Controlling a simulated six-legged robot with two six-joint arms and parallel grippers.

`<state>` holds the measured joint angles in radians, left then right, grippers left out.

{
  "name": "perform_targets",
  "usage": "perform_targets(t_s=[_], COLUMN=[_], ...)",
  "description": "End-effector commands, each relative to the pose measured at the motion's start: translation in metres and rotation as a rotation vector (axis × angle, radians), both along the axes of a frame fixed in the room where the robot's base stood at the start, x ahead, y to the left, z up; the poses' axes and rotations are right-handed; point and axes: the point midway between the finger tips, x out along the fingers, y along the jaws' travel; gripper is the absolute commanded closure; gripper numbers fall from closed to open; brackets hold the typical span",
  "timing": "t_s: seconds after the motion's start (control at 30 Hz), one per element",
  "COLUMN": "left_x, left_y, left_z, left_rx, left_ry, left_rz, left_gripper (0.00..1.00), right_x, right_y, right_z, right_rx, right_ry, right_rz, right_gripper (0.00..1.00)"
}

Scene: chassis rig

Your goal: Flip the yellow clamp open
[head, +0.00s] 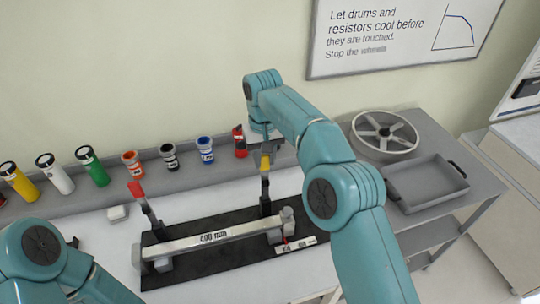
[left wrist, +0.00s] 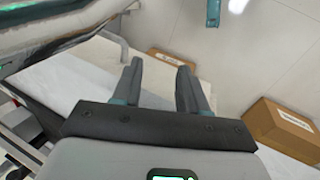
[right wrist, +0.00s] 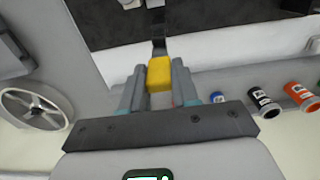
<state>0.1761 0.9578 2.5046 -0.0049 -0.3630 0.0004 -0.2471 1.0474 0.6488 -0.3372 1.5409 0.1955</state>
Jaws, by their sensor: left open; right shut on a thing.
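The yellow clamp (head: 265,163) stands at the back right of the black fixture plate, its dark lever upright with the yellow grip on top. My right gripper (head: 267,152) reaches down to this grip from above. In the right wrist view, the yellow grip (right wrist: 160,75) sits between the two fingers of my right gripper (right wrist: 158,88), which are shut on it. My left gripper (left wrist: 158,80) shows in the left wrist view with its fingers apart and nothing between them; the head view does not show its fingers.
A red-handled clamp (head: 137,190) stands at the plate's left. A pale bar (head: 180,245) marked 400 mm lies across the fixture plate (head: 230,262). Several coloured canisters (head: 92,165) line the back ledge. A wheel (head: 385,134) and a grey tray (head: 427,183) are at the right.

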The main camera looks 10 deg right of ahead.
Motion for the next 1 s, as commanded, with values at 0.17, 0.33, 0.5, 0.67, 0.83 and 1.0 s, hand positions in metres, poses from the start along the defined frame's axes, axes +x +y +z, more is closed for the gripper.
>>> perform_targets(t_s=[0.17,0.33,0.5,0.67,0.83,1.0], left_x=[0.0,0.0,0.0,0.0,0.0,0.0], left_y=[0.0,0.0,0.0001,0.0001,0.0,0.0], left_z=[0.0005,0.0006,0.0007,0.0007,0.0006,0.0005], left_rx=[0.0,0.0,0.0,0.0,0.0,0.0], left_ry=[0.0,0.0,0.0,0.0,0.0,0.0], left_rz=[0.0,0.0,0.0,0.0,0.0,0.0], left_gripper=[0.57,0.57,0.57,0.57,0.57,0.57], right_x=[-0.0002,-0.0009,-0.001,-0.0007,-0.0011,-0.0012], right_y=[0.0033,0.0061,0.0065,0.0063,0.0057,0.0051], right_z=[0.0024,0.003,0.0037,0.0041,0.0029,0.002], right_rx=[-0.003,-0.003,-0.003,-0.002,-0.002,-0.002], right_ry=[0.003,0.004,0.002,0.0,0.005,0.007], right_rz=[-0.003,-0.002,-0.003,-0.003,-0.002,-0.002], right_gripper=[1.0,1.0,1.0,0.54,0.45,0.45])
